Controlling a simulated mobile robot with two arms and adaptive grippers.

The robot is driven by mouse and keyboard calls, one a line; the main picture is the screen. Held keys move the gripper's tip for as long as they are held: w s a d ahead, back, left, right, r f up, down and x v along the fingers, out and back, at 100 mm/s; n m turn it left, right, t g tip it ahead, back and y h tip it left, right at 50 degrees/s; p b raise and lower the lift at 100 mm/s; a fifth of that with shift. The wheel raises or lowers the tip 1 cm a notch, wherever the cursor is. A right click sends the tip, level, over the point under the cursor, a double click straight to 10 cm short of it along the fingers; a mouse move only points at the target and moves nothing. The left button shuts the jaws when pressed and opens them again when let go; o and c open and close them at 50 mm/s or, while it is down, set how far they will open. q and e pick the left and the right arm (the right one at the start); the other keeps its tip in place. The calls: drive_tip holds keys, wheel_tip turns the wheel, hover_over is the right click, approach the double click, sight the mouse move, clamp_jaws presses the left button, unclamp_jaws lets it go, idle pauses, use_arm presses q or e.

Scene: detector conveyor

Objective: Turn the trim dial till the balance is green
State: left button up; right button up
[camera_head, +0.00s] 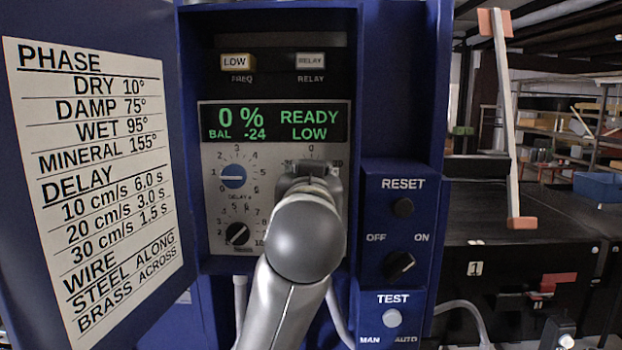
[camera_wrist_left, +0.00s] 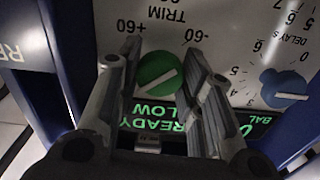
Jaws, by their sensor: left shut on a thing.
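The trim dial (camera_wrist_left: 158,72) is a round green knob with a pale pointer line, seen upside down in the left wrist view between the marks +60 and -60. My left gripper (camera_wrist_left: 162,57) is shut on it, one finger on each side. In the head view my left gripper (camera_head: 309,178) and arm cover the dial, with only part of its scale showing above. The display (camera_head: 273,123) reads 0 %, BAL -24, READY and LOW, all in green. My right gripper is in neither view.
A blue delay dial (camera_head: 233,176) and a black dial (camera_head: 237,234) sit left of my gripper. A blue side box (camera_head: 371,225) carries RESET, an OFF/ON knob and TEST. An open door with a printed chart (camera_head: 98,170) stands at left. A black conveyor (camera_head: 525,222) lies right.

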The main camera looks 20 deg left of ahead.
use_arm(q)
drive_tip(key=shift+f+m, duration=0.2)
drive_tip(key=shift+m, duration=4.9)
drive_tip(key=o, duration=1)
drive_tip(key=shift+o, duration=0.3)
drive_tip(key=shift+d+r, duration=0.1)
drive_tip(key=shift+r, duration=0.05)
drive_tip(key=shift+s, duration=0.1)
drive_tip(key=v, duration=1.1)
drive_tip(key=shift+s+d, duration=0.2)
drive_tip(key=shift+s, duration=0.1)
